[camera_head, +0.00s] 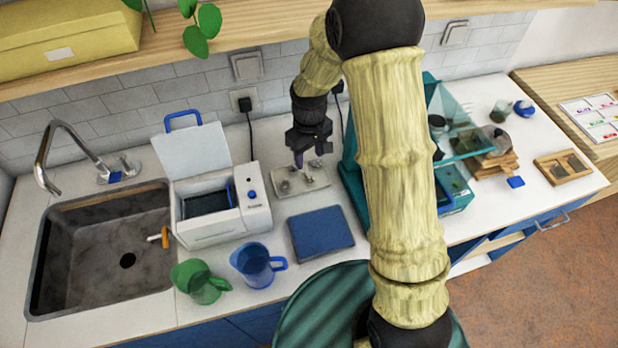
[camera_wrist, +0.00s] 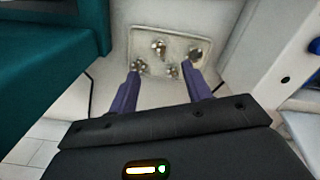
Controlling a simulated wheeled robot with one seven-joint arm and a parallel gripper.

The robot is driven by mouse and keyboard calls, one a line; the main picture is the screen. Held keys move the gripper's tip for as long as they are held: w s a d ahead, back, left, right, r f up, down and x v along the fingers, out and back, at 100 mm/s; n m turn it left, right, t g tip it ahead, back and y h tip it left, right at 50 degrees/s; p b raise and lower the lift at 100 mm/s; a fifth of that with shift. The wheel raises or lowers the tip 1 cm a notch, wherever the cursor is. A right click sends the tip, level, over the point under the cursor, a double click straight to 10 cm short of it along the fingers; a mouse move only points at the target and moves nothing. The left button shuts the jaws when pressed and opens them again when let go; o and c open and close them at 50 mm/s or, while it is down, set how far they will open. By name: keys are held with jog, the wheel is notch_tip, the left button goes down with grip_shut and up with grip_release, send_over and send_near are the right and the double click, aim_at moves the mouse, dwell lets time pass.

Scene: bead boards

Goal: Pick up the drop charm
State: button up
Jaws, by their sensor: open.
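A pale shallow tray (camera_wrist: 140,36) holds several small metallic charms, and it also shows in the head view (camera_head: 318,183). In the wrist view one charm (camera_wrist: 158,47) lies at upper left, one (camera_wrist: 195,54) at right, one (camera_wrist: 139,66) at lower left and one (camera_wrist: 171,71) at lower middle. They are too small and blurred for me to tell which is the drop charm. My gripper (camera_wrist: 165,88) is open and empty, its two purple fingers pointing at the tray's near edge. In the head view my gripper (camera_head: 299,162) is above the tray.
A white machine with an open lid (camera_head: 222,210) stands left of the tray. A teal case (camera_head: 352,180) stands close on its right. A blue mat (camera_head: 320,233) lies in front. A green jug (camera_head: 200,282), a blue jug (camera_head: 254,264) and a sink (camera_head: 100,250) are further left.

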send_over(310, 179)
notch_tip(310, 179, down, 5)
jog(key=shift+a+r+p, duration=0.1)
jog(key=shift+p, duration=0.3)
jog(key=shift+f+p, duration=1.05)
jog(key=shift+f, duration=1.6)
jog(key=c, duration=1.1)
